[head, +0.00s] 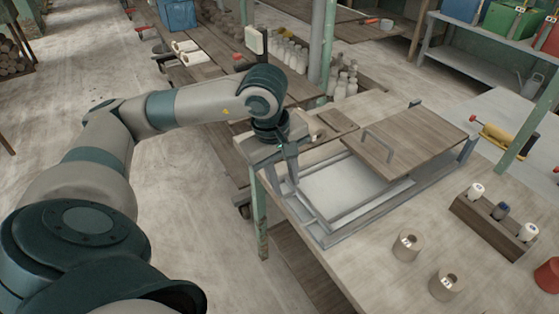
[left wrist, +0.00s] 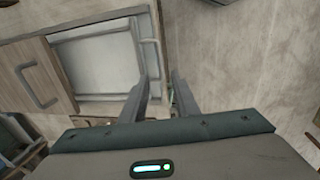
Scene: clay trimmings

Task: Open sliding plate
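The sliding plate is a brown wooden board (head: 405,140) with a grey bar handle (head: 378,143). It lies over the right, far part of a grey metal frame (head: 350,222), and the pale inside of the frame (head: 345,185) shows bare on the left. In the left wrist view the plate (left wrist: 22,70) and its handle (left wrist: 38,85) are at the left, with the pale opening (left wrist: 100,62) beside them. My left gripper (head: 287,175) points down at the frame's left end, apart from the handle. Its fingers (left wrist: 160,82) are apart with nothing seen between them. My right gripper is out of view.
On the table stand two grey cylinders (head: 407,247) and a wooden block (head: 492,225) holding several white-topped items. A red pot (head: 548,274) is at the right edge. A bench with pale bottles (head: 290,55) stands behind. Open floor (head: 190,200) lies left of the table.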

